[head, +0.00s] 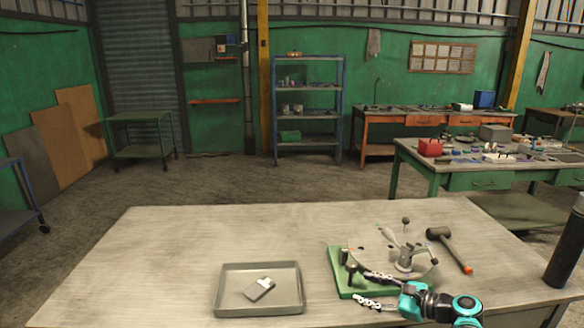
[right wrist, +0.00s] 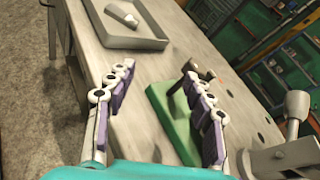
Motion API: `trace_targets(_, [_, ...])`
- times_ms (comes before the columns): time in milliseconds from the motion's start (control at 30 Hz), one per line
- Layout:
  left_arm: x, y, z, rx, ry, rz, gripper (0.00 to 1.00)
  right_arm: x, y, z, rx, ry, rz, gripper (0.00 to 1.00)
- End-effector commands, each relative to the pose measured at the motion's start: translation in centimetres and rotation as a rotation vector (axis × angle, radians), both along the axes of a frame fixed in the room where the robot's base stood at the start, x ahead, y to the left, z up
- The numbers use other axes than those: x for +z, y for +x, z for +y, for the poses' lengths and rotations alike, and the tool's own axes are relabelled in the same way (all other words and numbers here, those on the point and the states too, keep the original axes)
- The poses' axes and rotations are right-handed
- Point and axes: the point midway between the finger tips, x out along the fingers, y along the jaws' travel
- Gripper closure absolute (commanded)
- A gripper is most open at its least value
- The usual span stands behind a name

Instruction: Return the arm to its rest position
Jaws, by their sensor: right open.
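My right gripper (head: 370,289) is open and empty over the front of the table, at the near edge of a green-based fixture (head: 344,282). In the right wrist view its two fingers (right wrist: 160,105) stand wide apart, with the table top and part of the green base between and behind them. Nothing is held between the fingers. The teal wrist and dark forearm come in from the lower right in the head view. My left gripper is not in view.
A grey tray (head: 221,300) holding a small metal block (head: 259,289) is left of the gripper. A mallet (head: 452,252) lies behind it to the right. A dark cylinder (head: 567,245) stands at the right edge. The table's left part (head: 130,260) is clear.

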Motion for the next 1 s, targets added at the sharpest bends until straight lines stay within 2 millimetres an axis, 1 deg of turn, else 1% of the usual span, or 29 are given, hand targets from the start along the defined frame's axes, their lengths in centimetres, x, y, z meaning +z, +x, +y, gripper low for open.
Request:
trace_targets(33, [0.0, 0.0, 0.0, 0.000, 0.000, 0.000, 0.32, 0.4, -1.4, 2.0, 0.035, -0.112, -0.024, 0.47])
trace_targets(100, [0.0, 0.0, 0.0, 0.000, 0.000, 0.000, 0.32, 0.3, -3.3, 3.8, 0.087, -0.286, -0.065, 0.47])
trace_targets(167, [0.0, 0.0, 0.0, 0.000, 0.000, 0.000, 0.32, 0.2, -5.2, 5.1, 0.141, -0.434, -0.106, 0.47])
trace_targets(200, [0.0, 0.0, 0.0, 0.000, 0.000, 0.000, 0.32, 0.1, -6.5, 5.9, 0.181, -0.532, -0.136, 0.47])
trace_targets(267, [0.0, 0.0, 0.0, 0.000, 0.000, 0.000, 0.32, -0.2, -8.6, 6.7, 0.248, -0.680, -0.182, 0.47])
trace_targets(300, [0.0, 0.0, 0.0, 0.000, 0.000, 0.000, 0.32, -0.4, -10.1, 7.2, 0.296, -0.777, -0.215, 0.47])
trace_targets(367, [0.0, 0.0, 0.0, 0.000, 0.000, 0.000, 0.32, -0.7, -12.3, 7.7, 0.375, -0.922, -0.265, 0.47])
trace_targets(400, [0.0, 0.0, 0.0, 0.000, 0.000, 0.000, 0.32, -1.0, -13.9, 7.8, 0.431, -1.018, -0.301, 0.47])
trace_targets(467, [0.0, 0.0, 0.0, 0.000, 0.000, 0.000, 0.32, -1.3, -16.1, 7.9, 0.521, -1.160, -0.358, 0.47])
trace_targets(500, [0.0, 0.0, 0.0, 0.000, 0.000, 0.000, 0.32, -1.6, -17.5, 7.8, 0.582, -1.253, -0.396, 0.47])
trace_targets(600, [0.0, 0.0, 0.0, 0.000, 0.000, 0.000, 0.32, -2.4, -20.9, 7.2, 0.746, -1.478, -0.494, 0.47])
trace_targets(700, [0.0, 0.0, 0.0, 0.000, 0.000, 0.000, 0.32, -3.0, -23.5, 6.4, 0.902, -1.667, -0.583, 0.47])
trace_targets(833, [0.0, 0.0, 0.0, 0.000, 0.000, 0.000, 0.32, -3.5, -25.6, 5.4, 1.054, -1.838, -0.666, 0.47])
trace_targets(1000, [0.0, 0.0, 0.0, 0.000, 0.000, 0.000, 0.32, -3.8, -26.5, 4.8, 1.143, -1.931, -0.709, 0.47])
